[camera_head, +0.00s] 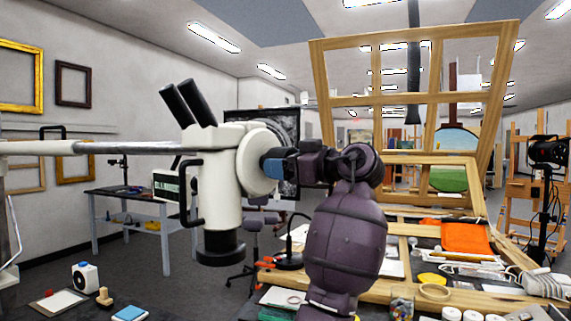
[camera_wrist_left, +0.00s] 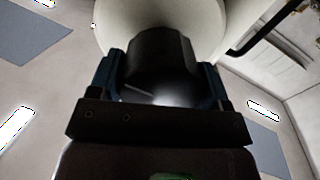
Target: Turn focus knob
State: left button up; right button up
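The white microscope (camera_head: 220,185) hangs on a horizontal arm, with black eyepieces at its top and a black lens ring below. Its black focus knob (camera_wrist_left: 162,65) sticks out of a round white housing in the left wrist view. In the head view the knob is hidden behind my gripper. My left gripper (camera_head: 272,163) is level with the white housing (camera_head: 258,150) on the microscope's right side. Its blue fingers (camera_wrist_left: 160,80) lie along both sides of the knob, with no clear gap, and look shut on it. My right gripper is not in view.
A black handle (camera_head: 190,195) loops from the microscope's left side. A wooden easel frame (camera_head: 400,100) stands behind on the right. The workbench below holds an orange cloth (camera_head: 465,238), a tape roll (camera_head: 434,292) and jars. A dark side table (camera_head: 135,195) stands at the left.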

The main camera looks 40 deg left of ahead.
pick_arm(q)
jog(key=shift+c, duration=1.1)
jog(key=shift+r+m+p, duration=0.15)
jog(key=shift+m+p, duration=0.15)
jog(key=shift+p, duration=0.05)
jog(key=shift+r+m+p, duration=0.1)
jog(key=shift+m+p, duration=0.7)
jog(key=shift+m, duration=0.1)
jog(key=shift+m+p, duration=0.55)
jog(key=shift+m, duration=0.35)
jog(key=shift+m+p, duration=0.6)
jog(key=shift+p, duration=0.05)
jog(key=shift+f+m, duration=0.2)
jog(key=shift+m, duration=0.1)
